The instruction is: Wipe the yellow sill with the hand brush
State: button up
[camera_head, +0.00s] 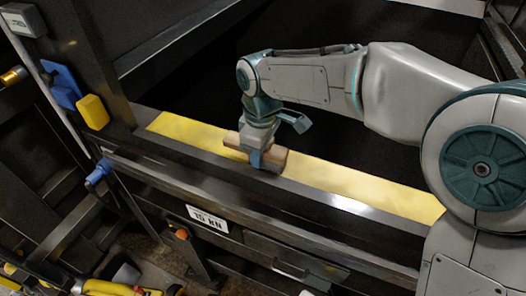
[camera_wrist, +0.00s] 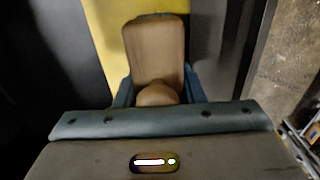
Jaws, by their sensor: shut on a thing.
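The yellow sill (camera_head: 340,180) is a long flat strip that runs from the upper left to the lower right along the dark ledge. My gripper (camera_head: 257,157) is over the sill, left of its middle, and is shut on the brown hand brush (camera_head: 275,158). The brush lies across the strip and covers part of it; I cannot tell whether its underside touches. In the wrist view the brush (camera_wrist: 155,50) sits between my fingers (camera_wrist: 157,95), with the yellow sill (camera_wrist: 108,40) showing beside and behind it. Its bristles are hidden.
A dark metal frame with a sign plate (camera_head: 207,219) lies below the sill. A blue and yellow part (camera_head: 92,110) stands on the post at the left, and a blue knob (camera_head: 98,172) sticks out below. The dark opening behind the sill looks empty.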

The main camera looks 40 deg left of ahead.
aim_at(349, 193)
jog(key=shift+w+d+f, duration=0.1)
jog(key=shift+d+f, duration=0.05)
jog(key=shift+d, duration=0.55)
jog(key=d, duration=0.3)
jog(key=w+d, duration=0.1)
jog(key=shift+d+r+b, duration=0.3)
jog(key=shift+d, duration=0.05)
jog(key=shift+w+d+f, duration=0.1)
jog(key=shift+d, duration=0.3)
jog(key=shift+d, duration=0.1)
jog(key=shift+w+d, duration=0.1)
jog(key=shift+d, duration=0.1)
jog(key=shift+w+d, duration=0.2)
jog(key=shift+d, duration=0.65)
jog(key=shift+w+d, duration=0.25)
jog(key=shift+d, duration=0.55)
jog(key=shift+w+d, duration=0.2)
jog(key=shift+d, duration=0.65)
jog(key=shift+w+d+p, duration=0.1)
jog(key=shift+w+d, duration=0.2)
jog(key=shift+d, duration=1)
jog(key=shift+w+d+p, duration=0.15)
jog(key=shift+w+d, duration=0.15)
jog(key=shift+d, duration=1.05)
jog(key=shift+w+d+p, duration=0.1)
jog(key=shift+w+d, duration=0.2)
jog(key=shift+d, duration=1)
